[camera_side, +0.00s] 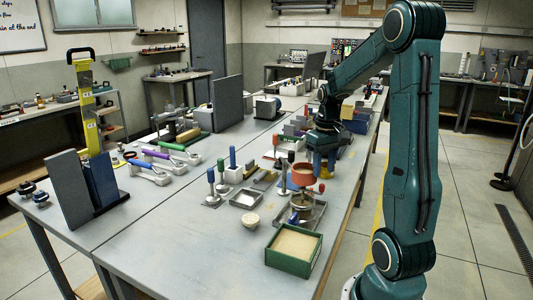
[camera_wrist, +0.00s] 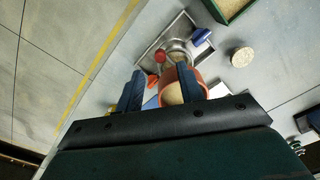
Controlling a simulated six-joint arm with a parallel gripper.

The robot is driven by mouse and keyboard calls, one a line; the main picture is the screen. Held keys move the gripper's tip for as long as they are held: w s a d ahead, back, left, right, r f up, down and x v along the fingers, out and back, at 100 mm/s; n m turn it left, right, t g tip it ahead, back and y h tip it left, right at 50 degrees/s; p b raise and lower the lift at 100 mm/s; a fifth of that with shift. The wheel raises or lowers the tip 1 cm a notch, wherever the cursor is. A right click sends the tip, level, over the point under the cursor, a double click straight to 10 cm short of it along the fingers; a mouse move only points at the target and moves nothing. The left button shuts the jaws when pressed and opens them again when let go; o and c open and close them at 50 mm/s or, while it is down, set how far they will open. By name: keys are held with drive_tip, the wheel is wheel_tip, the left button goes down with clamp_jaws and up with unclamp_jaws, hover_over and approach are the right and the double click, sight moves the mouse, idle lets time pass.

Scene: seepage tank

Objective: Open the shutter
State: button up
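A terracotta pot (camera_side: 303,175) stands over a metal cup (camera_side: 298,202) in a shallow metal tray (camera_side: 318,222). A small red knob (camera_side: 321,187) sticks out just below and right of the pot; it may belong to the shutter, but no shutter plate can be made out. My gripper (camera_side: 324,170) points down behind and right of the pot, with its blue fingers just above the knob. In the wrist view the fingers (camera_wrist: 160,72) are apart and empty. The red knob (camera_wrist: 160,57) shows just beyond and between their tips. The pot (camera_wrist: 181,88) is partly hidden by the right finger.
Blue-handled tools (camera_side: 211,185) and a small metal tray (camera_side: 246,200) are to the left. Several blocks (camera_side: 290,130) crowd behind.

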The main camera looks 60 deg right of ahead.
wheel_tip(320, 180, up, 9)
drive_tip(key=shift+f, duration=0.2)
idle(0.3)
drive_tip(key=shift+a, duration=0.1)
drive_tip(key=w+a+r+n+t+h, duration=0.1)
drive_tip(key=a+n, duration=0.1)
drive_tip(key=a, duration=0.6)
drive_tip(key=w+a+r+n+t, duration=0.1)
drive_tip(key=a, duration=0.6)
drive_tip(key=s+a+f+n+t+y, duration=0.1)
drive_tip(key=s+a+n+t, duration=0.2)
drive_tip(key=a, duration=0.9)
drive_tip(key=s, duration=0.3)
drive_tip(key=shift+a+f+n+t, duration=0.25)
drive_tip(key=shift+f+n+t, duration=0.05)
drive_tip(key=shift+f+n, duration=0.1)
